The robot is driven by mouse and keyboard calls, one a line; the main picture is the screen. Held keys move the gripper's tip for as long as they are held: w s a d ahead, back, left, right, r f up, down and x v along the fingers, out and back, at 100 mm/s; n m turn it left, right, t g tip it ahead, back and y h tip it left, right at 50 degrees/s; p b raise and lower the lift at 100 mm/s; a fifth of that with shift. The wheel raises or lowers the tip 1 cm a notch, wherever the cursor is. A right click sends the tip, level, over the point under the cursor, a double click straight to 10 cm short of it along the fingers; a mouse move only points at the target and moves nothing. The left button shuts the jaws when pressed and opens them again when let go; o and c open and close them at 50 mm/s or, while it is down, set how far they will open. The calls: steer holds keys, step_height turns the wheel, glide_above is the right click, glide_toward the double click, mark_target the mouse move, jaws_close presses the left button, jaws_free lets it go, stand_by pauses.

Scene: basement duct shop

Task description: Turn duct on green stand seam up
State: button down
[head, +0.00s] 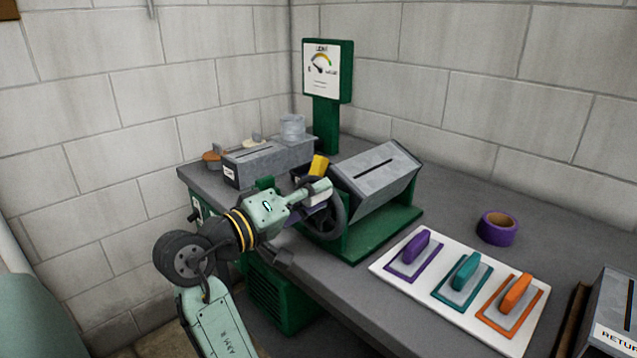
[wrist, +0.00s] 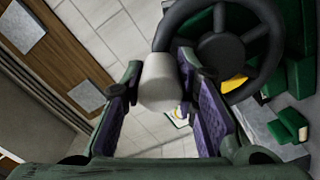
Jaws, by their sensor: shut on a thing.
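The grey sheet-metal duct (head: 372,190) sits tilted on the green stand (head: 378,238) in the head view. A dark straight line, seemingly the seam, runs along its sloping upper face. A black handwheel (head: 338,217) is at the duct's near left end. It also shows large in the wrist view (wrist: 266,78). My gripper (head: 314,196) is at the wheel; in the wrist view its purple-padded fingers (wrist: 160,90) are shut around the wheel's pale grey knob (wrist: 158,76). The gripper hides part of the wheel and knob in the head view.
A green gauge post (head: 327,85) stands behind. A white board (head: 452,297) with purple, teal and orange handled tools and a purple tape roll (head: 497,229) lie right.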

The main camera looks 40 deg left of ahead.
steer(key=shift+a+r+n+p, duration=0.35)
steer(key=shift+a+n+p, duration=0.3)
steer(key=shift+n+p, duration=0.4)
steer(key=shift+a+f+n+p, duration=0.1)
steer(key=shift+a+n+p, duration=0.35)
steer(key=shift+n, duration=0.8)
steer(key=shift+a, duration=0.1)
steer(key=c, duration=1.5)
jaws_free()
steer(key=shift+c, duration=0.2)
steer(key=s, duration=1.2)
steer(key=shift+a, duration=0.45)
